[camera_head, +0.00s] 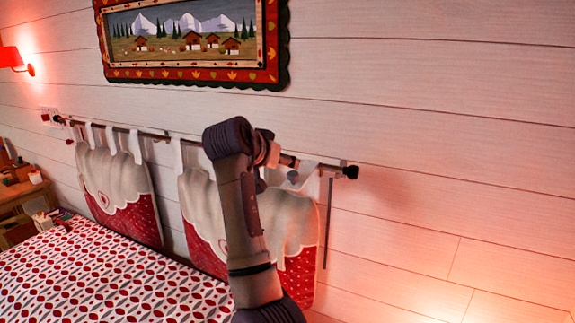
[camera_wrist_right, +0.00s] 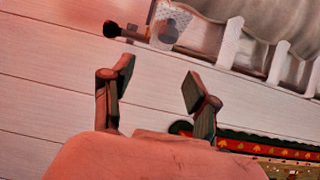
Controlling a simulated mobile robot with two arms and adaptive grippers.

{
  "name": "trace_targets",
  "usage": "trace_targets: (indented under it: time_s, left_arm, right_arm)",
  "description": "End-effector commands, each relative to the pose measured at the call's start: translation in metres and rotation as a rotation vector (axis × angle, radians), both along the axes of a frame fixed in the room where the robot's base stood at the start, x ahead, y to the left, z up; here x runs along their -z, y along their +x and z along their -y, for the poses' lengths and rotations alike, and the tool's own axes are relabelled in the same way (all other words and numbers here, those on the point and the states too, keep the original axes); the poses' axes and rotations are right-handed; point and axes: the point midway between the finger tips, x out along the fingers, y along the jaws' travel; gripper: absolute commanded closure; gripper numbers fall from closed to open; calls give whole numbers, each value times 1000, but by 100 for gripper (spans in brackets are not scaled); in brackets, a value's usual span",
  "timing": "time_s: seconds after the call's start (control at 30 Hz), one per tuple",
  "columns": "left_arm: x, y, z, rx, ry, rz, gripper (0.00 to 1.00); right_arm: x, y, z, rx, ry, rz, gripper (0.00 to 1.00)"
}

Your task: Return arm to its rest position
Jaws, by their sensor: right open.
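My right arm (camera_head: 240,210) rises from the bottom centre of the head view and bends towards the wall in front of the curtain rod. Its gripper is small and partly hidden there, against the right end of the rod. In the right wrist view my right gripper (camera_wrist_right: 157,82) has its two fingers wide apart with nothing between them. The wall planks show behind the gap. My left gripper is in neither view.
A curtain rod (camera_head: 147,132) with hanging white and red cushions (camera_head: 118,190) runs along the plank wall; its dark end knob (camera_wrist_right: 111,30) is near the fingers in the wrist view. A framed picture (camera_head: 195,75) hangs above. A patterned bed (camera_head: 90,275) lies below left.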

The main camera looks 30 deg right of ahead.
Motion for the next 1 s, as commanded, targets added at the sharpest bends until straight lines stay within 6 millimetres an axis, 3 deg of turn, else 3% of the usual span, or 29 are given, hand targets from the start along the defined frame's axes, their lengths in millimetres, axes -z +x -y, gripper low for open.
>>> trace_targets:
  time_s: [0.2,0.73,0.87,1.0]
  left_arm:
    - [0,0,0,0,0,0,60]
    - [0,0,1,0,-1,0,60]
    - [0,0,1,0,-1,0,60]
    - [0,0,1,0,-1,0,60]
  right_arm:
    - [-6,-6,-9,1,1,0,41]
    - [-1,-7,-9,-2,1,-6,41]
    - [40,-11,-8,-42,3,-56,41]
    - [125,-30,-12,-148,9,-159,41]
